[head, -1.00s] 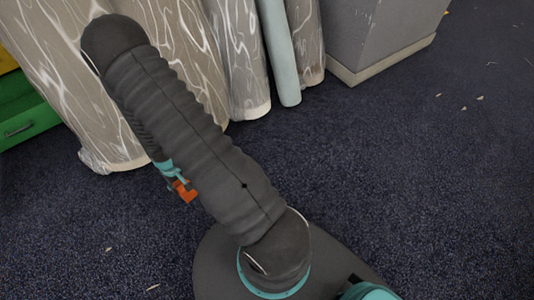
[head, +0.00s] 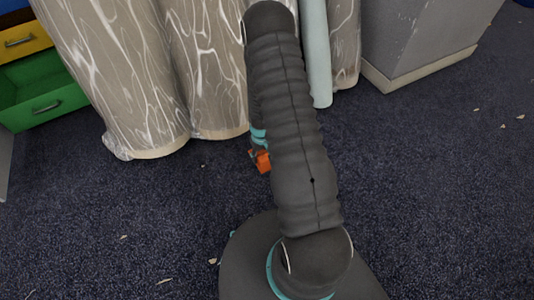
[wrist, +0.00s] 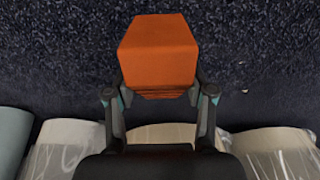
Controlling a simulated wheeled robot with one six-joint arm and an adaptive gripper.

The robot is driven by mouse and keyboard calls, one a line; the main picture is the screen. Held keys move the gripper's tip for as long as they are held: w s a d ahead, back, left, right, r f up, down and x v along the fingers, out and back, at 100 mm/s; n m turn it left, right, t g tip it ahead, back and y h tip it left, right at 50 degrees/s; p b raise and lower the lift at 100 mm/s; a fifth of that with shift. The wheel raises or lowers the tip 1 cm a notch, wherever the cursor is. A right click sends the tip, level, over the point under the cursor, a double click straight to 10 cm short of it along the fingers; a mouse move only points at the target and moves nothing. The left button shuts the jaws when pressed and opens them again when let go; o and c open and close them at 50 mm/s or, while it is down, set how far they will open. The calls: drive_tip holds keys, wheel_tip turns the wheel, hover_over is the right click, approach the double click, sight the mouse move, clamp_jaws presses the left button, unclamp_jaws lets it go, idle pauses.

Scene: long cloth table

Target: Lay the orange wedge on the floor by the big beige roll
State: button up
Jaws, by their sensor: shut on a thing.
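The orange wedge (wrist: 158,52) is held between the fingers of my gripper (wrist: 158,98), which is shut on it. In the head view the wedge (head: 262,161) shows small beside my dark arm, above the dark floor; the arm hides most of my gripper. I cannot tell the exact gap between wedge and floor. The big beige roll (head: 110,75), with white marbled lines, stands upright left of my arm. A second beige roll (head: 205,70) stands right beside it. The rolls' bases also show along the bottom of the wrist view (wrist: 60,145).
A pale blue-green roll (head: 315,50) and a grey box (head: 415,40) stand at the back right. An open green drawer (head: 45,103) is at the left. The dark carpet (head: 90,220) is clear at front left, with small pale scraps.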

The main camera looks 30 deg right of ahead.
drive_tip(key=shift+w+d+f+b, duration=0.1)
drive_tip(key=shift+w+d+f, duration=0.85)
drive_tip(key=shift+f, duration=0.5)
drive_tip(key=shift+w+d+f+b, duration=0.1)
drive_tip(key=shift+w+d+f, duration=0.85)
drive_tip(key=shift+f, duration=0.55)
drive_tip(key=shift+w+d+f+b, duration=0.1)
drive_tip(key=shift+w+d+f, duration=0.7)
drive_tip(key=shift+w+f, duration=0.5)
drive_tip(key=shift+s+f, duration=0.15)
drive_tip(key=shift+s, duration=0.05)
drive_tip(key=shift+f, duration=0.15)
drive_tip(key=o, duration=1.4)
